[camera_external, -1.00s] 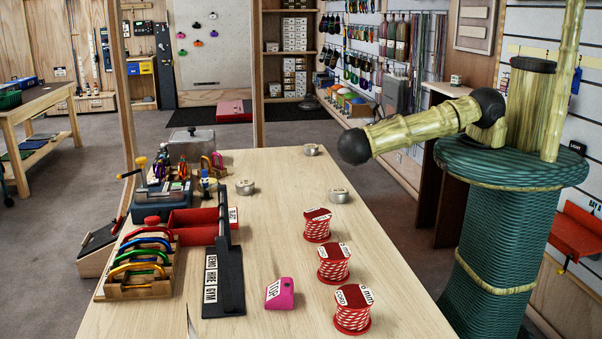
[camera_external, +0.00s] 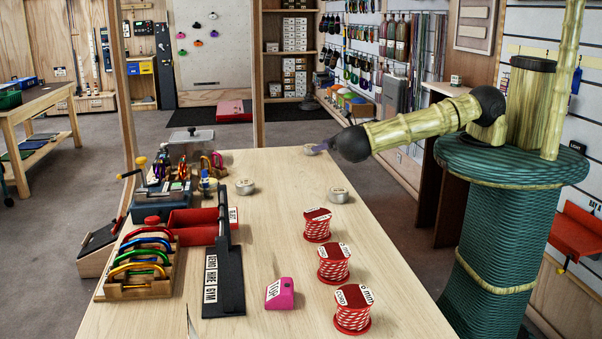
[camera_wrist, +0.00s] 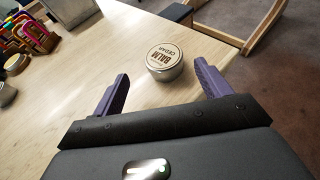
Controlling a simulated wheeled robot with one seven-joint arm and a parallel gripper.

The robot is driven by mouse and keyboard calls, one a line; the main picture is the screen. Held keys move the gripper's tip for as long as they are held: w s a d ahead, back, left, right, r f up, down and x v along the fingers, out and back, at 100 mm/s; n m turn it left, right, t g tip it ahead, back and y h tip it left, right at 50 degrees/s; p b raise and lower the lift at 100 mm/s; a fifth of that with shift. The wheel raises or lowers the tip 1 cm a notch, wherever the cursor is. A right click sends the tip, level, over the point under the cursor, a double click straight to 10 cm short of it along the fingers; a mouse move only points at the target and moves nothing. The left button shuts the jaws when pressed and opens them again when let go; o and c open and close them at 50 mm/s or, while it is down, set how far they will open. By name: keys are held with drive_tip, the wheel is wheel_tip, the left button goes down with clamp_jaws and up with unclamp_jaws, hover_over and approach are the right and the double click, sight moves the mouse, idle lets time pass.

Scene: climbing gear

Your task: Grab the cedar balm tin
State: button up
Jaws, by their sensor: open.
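The cedar balm tin (camera_wrist: 165,61) is a small round silver tin with a pale lid reading "BALM CEDAR". In the wrist view it stands upright on the wooden table, just ahead of and between my two purple fingers. My gripper (camera_wrist: 161,86) is open, and nothing is held. In the external view the tin (camera_external: 310,150) sits near the table's far right corner, partly hidden by my gripper (camera_external: 319,148). Two similar round tins, one at the left (camera_external: 245,187) and one at the right (camera_external: 338,195), stand nearer on the table; their labels are too small to read.
Red cord spools (camera_external: 333,263) line the table's right side. A pink block (camera_external: 280,294), a black sign stand (camera_external: 224,280) and a rack of coloured carabiners (camera_external: 140,270) stand at the front left. The table edge (camera_wrist: 222,36) is close beyond the tin. The table's middle is clear.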

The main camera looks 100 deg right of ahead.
sight(311, 146)
drive_tip(key=shift+w+d+f, duration=0.25)
drive_tip(key=shift+w+d, duration=0.15)
drive_tip(key=shift+w, duration=0.05)
drive_tip(key=shift+p+x, duration=1.2)
drive_tip(key=shift+x, duration=1.4)
drive_tip(key=shift+s+d+f, duration=0.1)
drive_tip(key=shift+s+d, duration=0.05)
drive_tip(key=shift+c, duration=0.4)
drive_tip(key=c, duration=1)
